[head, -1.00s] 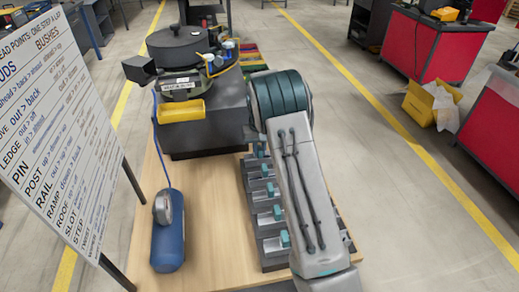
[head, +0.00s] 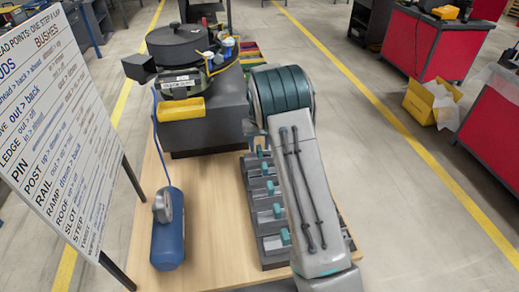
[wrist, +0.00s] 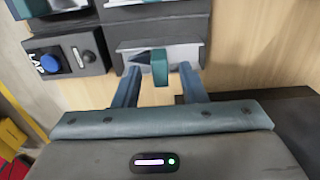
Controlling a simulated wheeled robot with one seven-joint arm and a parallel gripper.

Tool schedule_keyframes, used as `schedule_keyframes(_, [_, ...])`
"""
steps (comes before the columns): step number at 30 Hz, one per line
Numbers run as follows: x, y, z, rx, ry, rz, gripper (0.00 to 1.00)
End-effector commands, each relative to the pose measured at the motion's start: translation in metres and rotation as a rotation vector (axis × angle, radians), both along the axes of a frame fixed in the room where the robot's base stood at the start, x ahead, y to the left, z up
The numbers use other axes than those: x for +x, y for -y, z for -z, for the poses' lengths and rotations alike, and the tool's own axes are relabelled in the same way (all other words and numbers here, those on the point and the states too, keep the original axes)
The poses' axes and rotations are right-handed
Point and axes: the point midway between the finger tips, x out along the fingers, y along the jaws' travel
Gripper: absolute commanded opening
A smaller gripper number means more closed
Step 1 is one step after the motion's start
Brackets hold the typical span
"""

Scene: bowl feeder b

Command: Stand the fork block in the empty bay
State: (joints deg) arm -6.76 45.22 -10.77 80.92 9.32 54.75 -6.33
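A dark grey rack (head: 274,263) with a row of bays stands on the wooden bench, partly behind my arm. Several bays show grey parts with teal tabs, such as a teal tab (head: 277,210). I cannot tell which part is the fork block or which bay is empty. In the wrist view, my gripper (wrist: 160,70) is open. Its two fingers stand on either side of a teal tab (wrist: 160,69) at a grey bay, with gaps visible on both sides. A dark pointed piece (wrist: 140,59) is left of the tab. My gripper is hidden in the head view.
A bowl feeder (head: 178,50) with a yellow tray (head: 182,109) stands at the bench's back. A blue button box (wrist: 65,58) adjoins the bay. Bare bench (head: 215,220) lies between cylinder and rack.

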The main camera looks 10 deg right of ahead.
Motion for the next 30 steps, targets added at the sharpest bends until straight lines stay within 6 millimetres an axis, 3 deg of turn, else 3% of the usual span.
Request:
schedule_keyframes(9, [0.001,0.000,-0.068,0.000,0.005,0.001,0.38])
schedule_keyframes(19, [-0.006,0.001,-0.105,0.004,0.007,0.004,0.38])
schedule_keyframes(23, [-0.030,0.003,-0.129,0.016,0.028,0.012,0.38])
schedule_keyframes(30, [-0.108,0.005,-0.178,0.038,0.087,0.024,0.38])
